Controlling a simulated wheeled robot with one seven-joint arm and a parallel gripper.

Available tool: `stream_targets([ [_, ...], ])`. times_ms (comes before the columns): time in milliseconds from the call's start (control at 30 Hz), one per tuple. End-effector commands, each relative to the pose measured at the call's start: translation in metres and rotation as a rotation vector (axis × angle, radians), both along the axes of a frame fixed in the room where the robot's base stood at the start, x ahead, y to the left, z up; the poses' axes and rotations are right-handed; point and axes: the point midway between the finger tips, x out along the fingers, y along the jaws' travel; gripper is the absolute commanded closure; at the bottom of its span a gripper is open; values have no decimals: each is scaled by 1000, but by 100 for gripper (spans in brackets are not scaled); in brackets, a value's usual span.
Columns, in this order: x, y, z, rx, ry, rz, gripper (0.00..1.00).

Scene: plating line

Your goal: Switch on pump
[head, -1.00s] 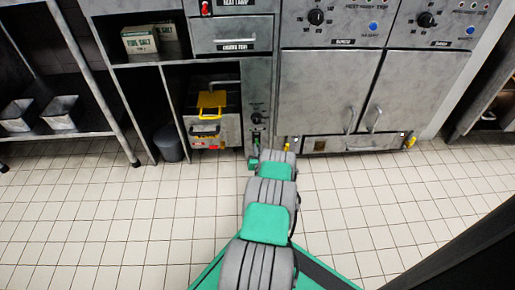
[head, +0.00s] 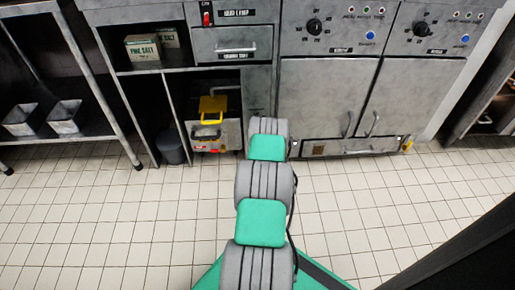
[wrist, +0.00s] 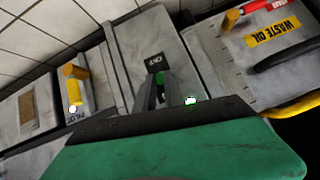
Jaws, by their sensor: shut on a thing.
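In the wrist view my gripper (wrist: 161,93) is closed on a small green part, which I take to be the pump switch (wrist: 160,77), on a grey metal panel (wrist: 140,35). A small dark label (wrist: 155,59) sits just beyond the fingertips; I cannot read it for sure. A bright greenish-white lamp (wrist: 190,100) glows to the right of the fingers. Most of the switch is hidden by the fingers, so its position cannot be told. In the head view my arm covers the panel, the switch and the gripper.
A yellow valve handle (wrist: 74,72) sticks out at left. In the head view, cabinet doors (head: 317,97) are right of my arm and a bin (head: 169,143) is left. The floor is clear.

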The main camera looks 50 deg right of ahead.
Motion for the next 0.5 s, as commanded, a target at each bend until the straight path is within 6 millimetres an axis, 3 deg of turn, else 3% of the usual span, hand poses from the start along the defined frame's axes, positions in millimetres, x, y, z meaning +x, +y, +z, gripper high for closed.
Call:
stream_targets([
  [333,-1,1,-1,4,4,0,100],
  [367,-1,1,-1,4,4,0,86],
  [500,0,0,-1,3,4,1,75],
])
